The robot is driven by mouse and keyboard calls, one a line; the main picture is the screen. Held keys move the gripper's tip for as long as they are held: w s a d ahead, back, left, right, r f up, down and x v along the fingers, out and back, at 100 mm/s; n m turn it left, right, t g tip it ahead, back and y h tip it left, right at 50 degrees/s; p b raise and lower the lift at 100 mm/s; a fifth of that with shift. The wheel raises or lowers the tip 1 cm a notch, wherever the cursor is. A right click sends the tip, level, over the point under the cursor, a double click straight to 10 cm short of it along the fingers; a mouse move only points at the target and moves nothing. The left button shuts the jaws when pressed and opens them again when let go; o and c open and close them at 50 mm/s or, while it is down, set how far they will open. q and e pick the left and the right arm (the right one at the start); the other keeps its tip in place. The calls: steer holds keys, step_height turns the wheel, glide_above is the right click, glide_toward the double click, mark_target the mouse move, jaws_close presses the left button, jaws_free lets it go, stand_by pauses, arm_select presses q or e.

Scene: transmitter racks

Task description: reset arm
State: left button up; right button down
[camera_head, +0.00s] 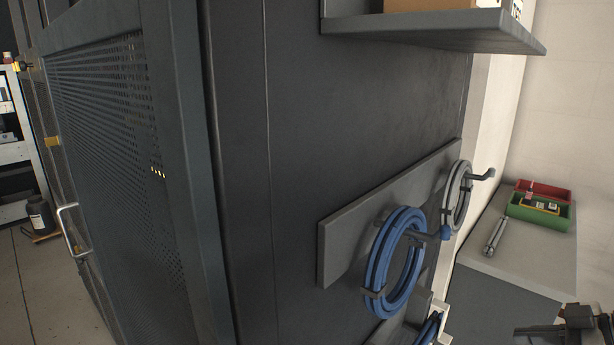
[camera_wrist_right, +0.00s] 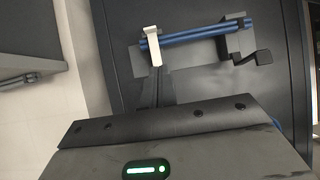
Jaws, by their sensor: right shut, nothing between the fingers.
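My right gripper (camera_head: 545,329) shows at the bottom right corner of the head view, partly cut off by the frame edge. It is shut and empty, in front of the grey bench area and apart from the hanging cables. In the right wrist view its dark housing with a green light fills the bottom, and a blue cable coil (camera_wrist_right: 195,37) is seen edge-on beyond it. My left gripper is not in view.
A blue cable coil (camera_head: 379,262) and a grey coil (camera_head: 456,194) hang on hooks on the dark cabinet side (camera_head: 300,130). A shelf (camera_head: 440,32) juts out above. A bench (camera_head: 540,250) at right holds a green bin (camera_head: 545,220) and a red bin (camera_head: 548,192).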

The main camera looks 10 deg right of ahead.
steer(key=a+f+y, duration=0.2)
steer(key=a+f, duration=0.9)
steer(key=a, duration=0.4)
steer(key=s+a+f+m+t+h, duration=0.1)
steer(key=s+a+f+m+h, duration=0.4)
steer(key=s+a+f, duration=0.4)
steer(key=shift+s+a+h, duration=0.2)
steer(key=shift+a+h, duration=0.6)
steer(key=shift+a, duration=1.9)
